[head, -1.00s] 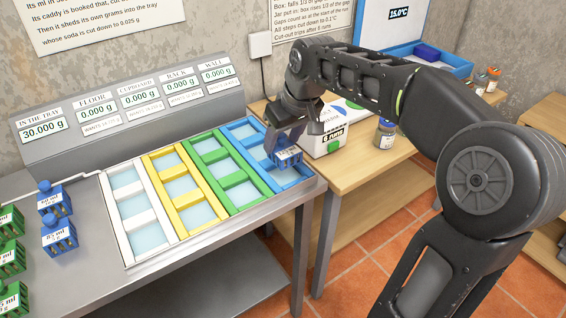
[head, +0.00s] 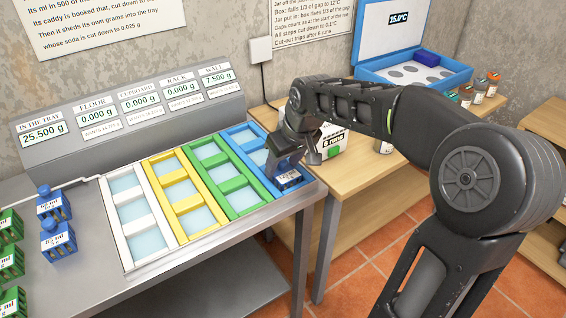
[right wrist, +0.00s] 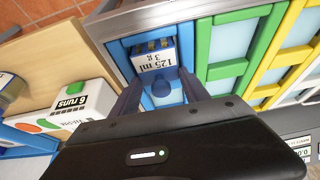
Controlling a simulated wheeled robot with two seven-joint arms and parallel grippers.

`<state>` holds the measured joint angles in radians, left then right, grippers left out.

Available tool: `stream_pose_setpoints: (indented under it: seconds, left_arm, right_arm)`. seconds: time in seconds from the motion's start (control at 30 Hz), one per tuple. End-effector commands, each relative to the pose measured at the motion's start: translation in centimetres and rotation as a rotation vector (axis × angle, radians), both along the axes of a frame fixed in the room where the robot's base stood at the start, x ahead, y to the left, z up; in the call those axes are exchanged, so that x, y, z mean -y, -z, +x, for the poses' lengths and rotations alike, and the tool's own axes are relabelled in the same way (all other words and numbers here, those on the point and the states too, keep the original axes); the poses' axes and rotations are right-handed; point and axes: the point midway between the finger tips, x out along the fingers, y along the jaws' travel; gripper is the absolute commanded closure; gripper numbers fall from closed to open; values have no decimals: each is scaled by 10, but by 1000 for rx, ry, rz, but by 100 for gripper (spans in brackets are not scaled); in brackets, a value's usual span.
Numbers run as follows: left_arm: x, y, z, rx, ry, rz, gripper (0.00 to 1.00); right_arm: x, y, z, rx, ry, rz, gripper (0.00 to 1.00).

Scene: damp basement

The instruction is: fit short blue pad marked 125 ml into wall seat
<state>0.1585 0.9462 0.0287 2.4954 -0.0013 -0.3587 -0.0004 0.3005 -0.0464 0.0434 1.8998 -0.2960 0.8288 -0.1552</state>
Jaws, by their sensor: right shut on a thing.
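The short blue pad marked 125 ml (head: 288,181) is at the front compartment of the blue column. In the right wrist view its white label (right wrist: 154,61) reads 125 ml and 3 g, with a blue knob (right wrist: 160,88) behind it. My right gripper (head: 283,166) is shut on it, with a finger on each side in the right wrist view (right wrist: 160,92). The blue frame (head: 243,137), the wall seat column, surrounds the pad. I cannot tell whether the pad rests fully on the bottom. The WALL display (head: 216,77) reads 7.500 g. My left gripper is out of view.
Green (head: 207,164), yellow (head: 171,182) and white (head: 131,199) columns lie left of the blue one. Blue pads (head: 53,204) and green pads (head: 10,258) stand at the table's left. A wooden table with a white box (head: 331,142) is to the right.

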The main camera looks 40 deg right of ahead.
Motion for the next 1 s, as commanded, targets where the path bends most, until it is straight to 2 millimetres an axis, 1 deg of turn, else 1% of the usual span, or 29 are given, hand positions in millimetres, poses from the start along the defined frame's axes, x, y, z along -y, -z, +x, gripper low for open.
stream_pose_setpoints:
  seconds: [0.17, 0.2, 0.43, 0.67, 0.77, 0.87, 1.0]
  left_arm:
    - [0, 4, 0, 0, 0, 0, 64]
    - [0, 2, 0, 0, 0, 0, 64]
    - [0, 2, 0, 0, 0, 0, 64]
    - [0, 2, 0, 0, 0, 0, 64]
    - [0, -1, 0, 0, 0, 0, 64]
    - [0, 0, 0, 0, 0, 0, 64]
    - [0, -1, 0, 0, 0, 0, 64]
  right_arm:
    - [0, 4, 0, 0, 0, 0, 86]
    - [0, 3, 0, 0, 0, 0, 44]
    - [0, 2, 0, 0, 0, 0, 25]
    - [0, 2, 0, 0, 0, 0, 25]
    - [0, -1, 0, 1, 0, 0, 25]
    - [0, -7, -2, 3, 0, -1, 25]
    - [0, -26, -9, 5, 0, -2, 25]
